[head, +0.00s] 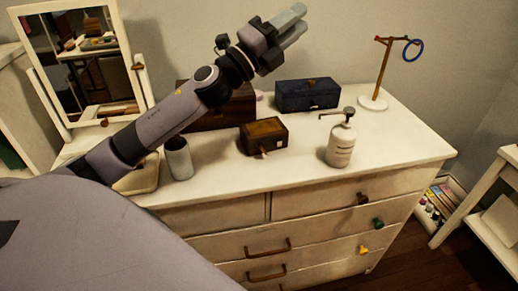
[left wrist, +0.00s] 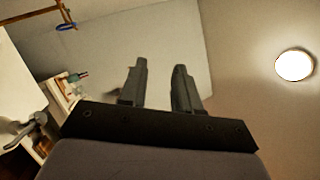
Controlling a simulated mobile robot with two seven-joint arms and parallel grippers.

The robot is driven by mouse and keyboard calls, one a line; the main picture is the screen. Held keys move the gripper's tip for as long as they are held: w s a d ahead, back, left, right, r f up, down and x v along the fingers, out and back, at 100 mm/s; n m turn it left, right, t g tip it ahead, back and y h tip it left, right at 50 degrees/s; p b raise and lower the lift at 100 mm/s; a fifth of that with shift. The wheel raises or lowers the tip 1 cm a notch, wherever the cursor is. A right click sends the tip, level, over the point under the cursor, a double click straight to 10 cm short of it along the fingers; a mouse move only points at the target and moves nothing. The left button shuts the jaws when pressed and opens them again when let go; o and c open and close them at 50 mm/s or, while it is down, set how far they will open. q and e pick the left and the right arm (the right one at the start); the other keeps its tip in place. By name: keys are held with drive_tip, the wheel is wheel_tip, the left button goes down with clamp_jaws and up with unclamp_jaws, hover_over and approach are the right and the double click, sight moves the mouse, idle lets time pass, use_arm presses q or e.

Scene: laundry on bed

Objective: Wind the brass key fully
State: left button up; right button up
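A small brown wooden box (head: 264,135) sits on the white dresser top. A tiny pale piece (head: 264,153) shows at its front; I cannot tell whether it is the brass key. My left gripper (head: 297,22) is raised well above the dresser, near the back wall, pointing up and right, away from the box. In the left wrist view its two fingers (left wrist: 160,78) stand apart with nothing between them. My right gripper is in neither view.
The dresser (head: 222,184) also holds a dark blue box (head: 307,95), a pump bottle (head: 341,142), a grey cup (head: 178,158), a larger brown box (head: 222,112) partly behind my left arm, a mirror (head: 138,80) and a stand (head: 373,101) with a blue ring (head: 413,42).

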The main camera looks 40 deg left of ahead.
use_arm(q)
drive_tip(key=s+d+f+m+g+h, duration=0.1)
drive_tip(key=d+f+m+g+h, duration=0.3)
drive_tip(key=m, duration=0.9)
drive_tip(key=m+g+y+b, duration=0.3)
drive_tip(key=m+g+y, duration=0.85)
drive_tip(key=m, duration=0.95)
approach(261, 148)
drive_tip(key=w+a+f+g+h, duration=0.1)
drive_tip(key=w+f+h, duration=0.1)
drive_tip(key=p+x, duration=0.1)
drive_tip(key=x, duration=0.5)
drive_tip(key=shift+f, duration=0.35)
drive_tip(key=shift+c, duration=0.3)
clamp_jaws()
